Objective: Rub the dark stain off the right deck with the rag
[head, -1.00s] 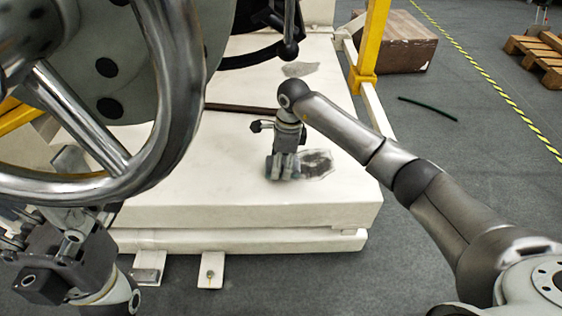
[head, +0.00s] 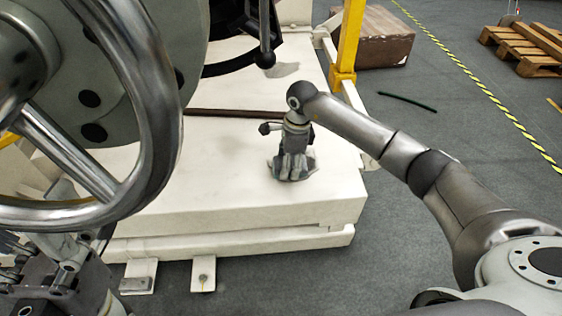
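The right deck (head: 215,199) is a broad cream slab in the middle of the head view. My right gripper (head: 292,176) points down at its right front part, low over or touching the surface. It covers most of a dark grey patch, the stain (head: 310,164), whose edge shows beside the fingers. Grey finger shapes sit close together; I cannot make out whether a rag is between them. My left gripper (head: 65,285) is at the lower left, partly behind the handwheel.
A large metal handwheel (head: 150,130) fills the left. A brown bar (head: 235,113) crosses the deck. A yellow post (head: 346,45) stands at its back right corner, with a brown box (head: 385,38) behind. A green rod (head: 407,101) and a pallet (head: 530,50) lie on the floor.

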